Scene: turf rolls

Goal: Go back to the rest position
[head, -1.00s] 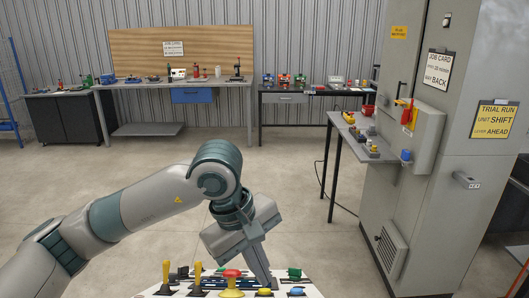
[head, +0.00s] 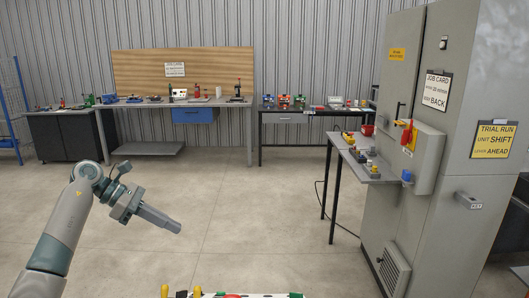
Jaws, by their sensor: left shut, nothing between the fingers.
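My left arm comes in from the left edge in the head view. Its left gripper (head: 176,226) is shut and empty, pointing right and slightly down over bare floor. It is apart from everything around it. My right gripper is not in view.
A panel with a yellow-handled lever (head: 165,291) and a red knob (head: 233,296) shows at the bottom edge, mostly cut off. A grey cabinet (head: 398,228) stands at right, with a narrow side table (head: 358,158) beside it. Workbenches (head: 160,104) line the back wall. The middle floor is clear.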

